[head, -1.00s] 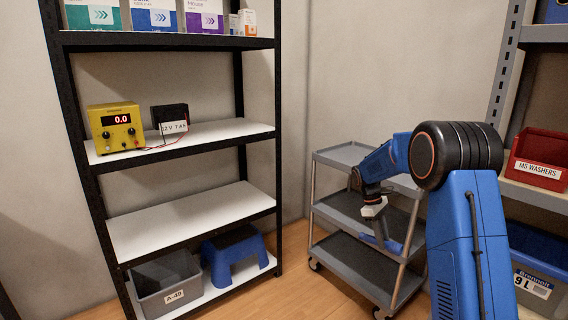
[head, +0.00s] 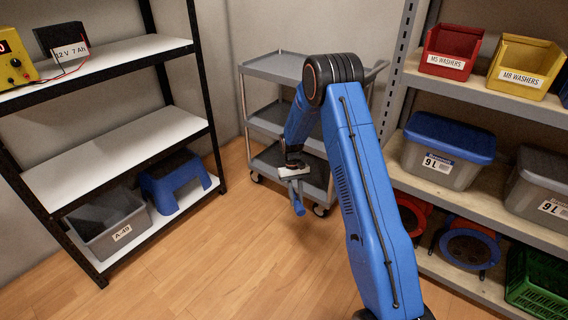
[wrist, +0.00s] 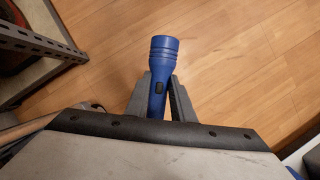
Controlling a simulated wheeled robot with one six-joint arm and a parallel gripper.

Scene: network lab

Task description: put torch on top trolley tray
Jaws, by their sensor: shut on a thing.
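The torch is blue, with a ribbed head and a dark switch. In the wrist view the torch (wrist: 161,72) sits between the two grey fingers of my gripper (wrist: 163,98), which is shut on it. In the head view my gripper (head: 297,184) hangs low in front of the trolley, with the torch (head: 299,205) below it. The grey three-tier trolley stands against the back wall. Its top tray (head: 275,66) looks empty where it shows; my arm hides part of its right side. My gripper is below the height of the top tray.
At left, a black shelf unit (head: 168,100) holds a yellow power supply (head: 15,62), a battery, a grey bin and a blue step stool (head: 176,182). At right, a shelf rack holds a red bin (head: 450,50), a yellow bin and lidded boxes. Wooden floor (head: 215,260) lies clear between.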

